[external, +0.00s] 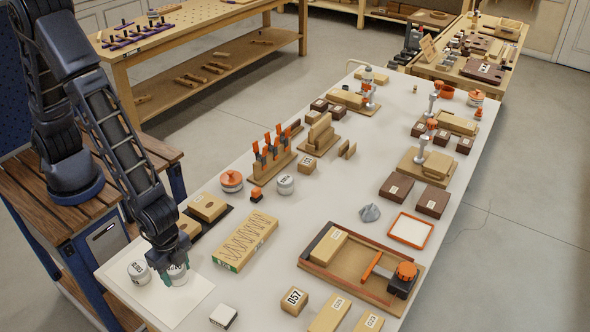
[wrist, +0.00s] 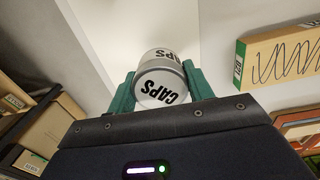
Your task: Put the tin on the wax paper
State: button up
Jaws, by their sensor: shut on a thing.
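My gripper (external: 169,270) is low over the near left end of the white table, its green fingers closed on the sides of a grey-white tin (external: 179,275). In the wrist view the tin (wrist: 161,88) sits between the two fingers (wrist: 162,80), with "CAPS" printed on its lid and side. The wax paper (external: 187,302) is a pale sheet at the table's near left corner. The held tin is over or on it; I cannot tell whether its base touches. A similar tin (external: 139,272) stands just to the left, upright. Another labelled tin (external: 285,184) stands farther back.
A long cardboard box with a wavy line (external: 245,241) lies right of my gripper. A small white-topped block (external: 223,316) is near the front edge. A wooden tray with an orange-handled tool (external: 350,270) is farther right. Wooden blocks on a dark base (external: 208,208) lie behind.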

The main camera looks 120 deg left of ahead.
aim_at(182, 289)
jog(key=shift+f, duration=2.35)
jog(key=shift+f, duration=0.15)
jog(key=o, duration=1)
